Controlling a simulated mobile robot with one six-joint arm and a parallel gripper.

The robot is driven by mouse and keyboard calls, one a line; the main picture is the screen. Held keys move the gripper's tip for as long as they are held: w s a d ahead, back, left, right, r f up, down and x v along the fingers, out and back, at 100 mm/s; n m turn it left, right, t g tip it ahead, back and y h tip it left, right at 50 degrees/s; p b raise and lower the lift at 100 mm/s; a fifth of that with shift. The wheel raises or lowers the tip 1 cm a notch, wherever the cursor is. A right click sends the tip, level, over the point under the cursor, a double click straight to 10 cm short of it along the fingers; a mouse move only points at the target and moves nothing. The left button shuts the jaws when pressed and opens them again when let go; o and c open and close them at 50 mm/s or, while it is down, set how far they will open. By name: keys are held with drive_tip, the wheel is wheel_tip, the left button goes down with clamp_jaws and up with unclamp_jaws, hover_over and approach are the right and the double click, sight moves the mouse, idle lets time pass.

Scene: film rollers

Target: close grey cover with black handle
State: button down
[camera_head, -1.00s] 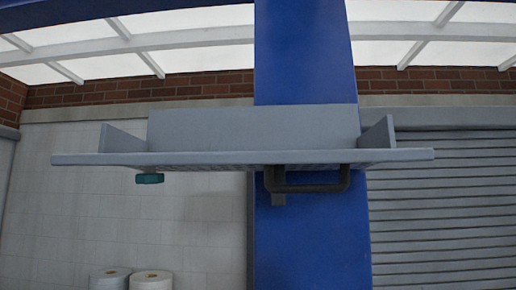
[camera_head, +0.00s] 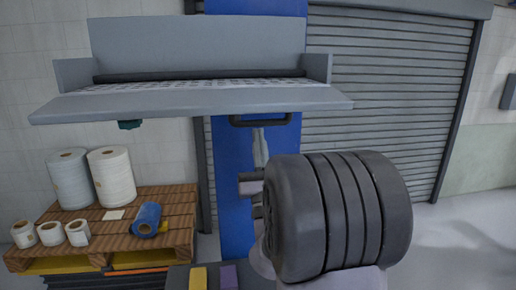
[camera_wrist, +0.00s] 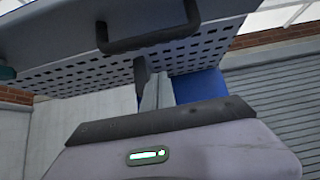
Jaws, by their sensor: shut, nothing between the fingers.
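The grey cover (camera_head: 200,102) is raised and shows its perforated inner face in the head view. Its underside also fills the top of the wrist view (camera_wrist: 220,38). The black handle (camera_head: 260,121) is a bracket under the cover's front edge, right of its middle. It also shows large in the wrist view (camera_wrist: 148,42). My gripper (camera_head: 259,140) is shut and empty, with its fingertips pointing up just below the handle. In the wrist view its fingers (camera_wrist: 146,72) appear just below the handle, and I cannot tell whether they touch it.
A wooden pallet (camera_head: 175,205) with white rolls (camera_head: 112,178) and a blue roll (camera_head: 146,219) stands at lower left. A blue column (camera_head: 232,180) rises behind my gripper. A grey shutter (camera_head: 390,100) is behind at right. The floor (camera_head: 460,230) at right is clear. A teal knob (camera_head: 129,125) hangs under the cover.

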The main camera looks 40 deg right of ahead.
drive_tip(key=shift+s+a+r, duration=0.45)
drive_tip(key=shift+s+r, duration=0.15)
drive_tip(key=shift+s+a+r, duration=0.4)
drive_tip(key=shift+s+r, duration=0.15)
drive_tip(key=shift+s, duration=0.05)
drive_tip(key=shift+r+p, duration=0.1)
drive_tip(key=shift+p, duration=0.25)
